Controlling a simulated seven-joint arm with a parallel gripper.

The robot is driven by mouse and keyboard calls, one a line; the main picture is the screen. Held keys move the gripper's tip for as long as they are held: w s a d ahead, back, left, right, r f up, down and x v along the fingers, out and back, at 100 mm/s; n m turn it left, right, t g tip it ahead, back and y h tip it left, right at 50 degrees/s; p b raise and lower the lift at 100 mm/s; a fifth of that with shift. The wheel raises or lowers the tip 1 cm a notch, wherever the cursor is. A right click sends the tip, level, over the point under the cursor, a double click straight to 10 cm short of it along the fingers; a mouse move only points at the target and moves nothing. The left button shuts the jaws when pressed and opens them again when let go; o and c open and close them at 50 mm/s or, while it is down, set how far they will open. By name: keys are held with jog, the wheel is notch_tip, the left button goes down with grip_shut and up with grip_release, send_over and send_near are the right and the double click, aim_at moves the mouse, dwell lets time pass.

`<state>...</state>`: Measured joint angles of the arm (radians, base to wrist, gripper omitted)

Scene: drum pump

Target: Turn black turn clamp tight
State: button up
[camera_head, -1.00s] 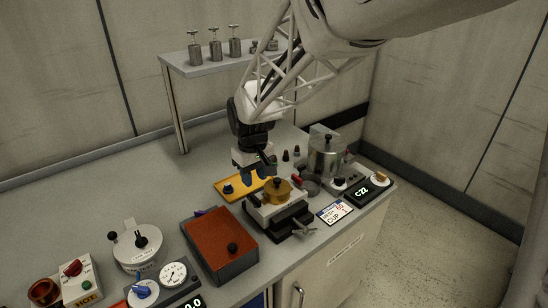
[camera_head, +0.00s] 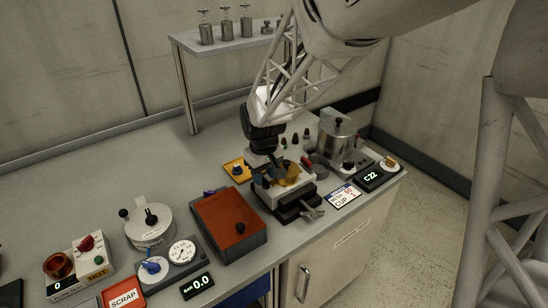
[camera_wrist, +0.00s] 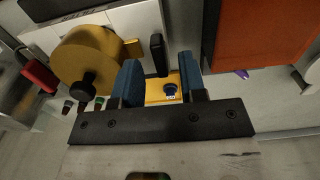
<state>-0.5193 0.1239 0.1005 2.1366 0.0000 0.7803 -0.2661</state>
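A black upright lever, which looks like the black turn clamp (camera_wrist: 158,54), stands on the white block (camera_wrist: 98,29) beside the brass round vessel (camera_wrist: 88,62) in the wrist view. My gripper (camera_wrist: 161,80) is open, with its two blue fingers apart. The lever lies just beyond the fingertips, roughly in line with the gap between them. I cannot tell whether the fingers touch it. In the head view my gripper (camera_head: 268,172) is low beside the brass vessel (camera_head: 286,175) and hides the lever.
A red-lidded box (camera_head: 228,222) stands to the left. A silver T-handle (camera_head: 313,212) sticks out in front. A metal pot (camera_head: 336,140) stands to the right.

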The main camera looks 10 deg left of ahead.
jog(key=shift+f, duration=0.75)
grip_shut()
